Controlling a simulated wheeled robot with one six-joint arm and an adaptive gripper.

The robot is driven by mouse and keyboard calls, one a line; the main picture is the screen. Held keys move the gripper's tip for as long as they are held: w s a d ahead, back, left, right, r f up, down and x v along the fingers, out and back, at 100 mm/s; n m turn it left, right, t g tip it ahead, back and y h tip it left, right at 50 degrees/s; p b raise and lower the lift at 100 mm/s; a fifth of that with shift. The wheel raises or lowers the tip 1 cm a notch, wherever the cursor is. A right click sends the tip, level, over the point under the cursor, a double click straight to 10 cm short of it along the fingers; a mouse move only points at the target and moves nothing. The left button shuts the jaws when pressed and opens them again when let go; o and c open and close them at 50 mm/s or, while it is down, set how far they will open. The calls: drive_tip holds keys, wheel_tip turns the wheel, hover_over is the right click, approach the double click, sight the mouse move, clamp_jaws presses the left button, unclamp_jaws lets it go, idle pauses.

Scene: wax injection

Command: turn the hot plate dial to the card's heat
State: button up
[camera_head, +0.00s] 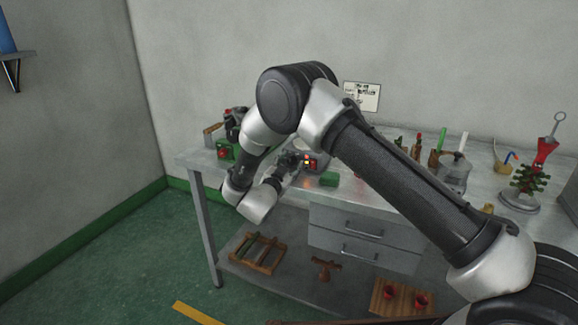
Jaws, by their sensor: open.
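A white card (362,96) with dark marks hangs on the back wall; its print is too small to read. A small grey unit with a lit red front (310,163) stands on the bench below and left of the card. It may be the hot plate, but I cannot make out its dial or setting. My gripper (292,160) is open, just left of the lit front. It is small and dark, and I cannot tell whether it touches the unit. My arm hides part of the bench.
A green block (329,179) lies on the metal bench (395,205) near the lit front. A green and red device (226,150) stands at the left end. A metal pot (455,173) and a green wax tree (528,179) stand at the right. Drawers (362,236) are below.

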wheel_tip(320, 180, up, 10)
idle(0.4)
drive_tip(key=shift+d+f, duration=0.1)
